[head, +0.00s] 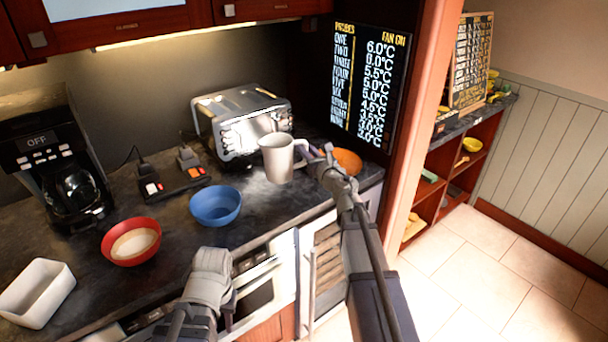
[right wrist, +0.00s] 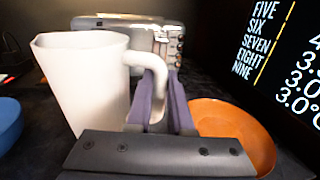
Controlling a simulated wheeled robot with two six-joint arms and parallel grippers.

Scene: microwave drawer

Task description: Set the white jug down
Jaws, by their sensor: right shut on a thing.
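The white jug (head: 277,160) is upright at the back of the dark counter, in front of the toaster. Its handle points right, toward my right gripper (head: 318,157). In the right wrist view the jug (right wrist: 85,85) fills the left side, and the fingers of my right gripper (right wrist: 160,105) are shut on its handle. I cannot tell whether the jug's base touches the counter. My left gripper (head: 212,262) is low in front of the counter, away from the jug; its fingertips do not show clearly.
A blue bowl (head: 215,206) stands left of the jug and an orange bowl (head: 347,161) right of it. The silver toaster (head: 240,105) is behind. A red bowl (head: 131,242), a white box (head: 36,293) and a coffee maker (head: 62,165) are further left. Bare counter (head: 250,200) shows near the blue bowl.

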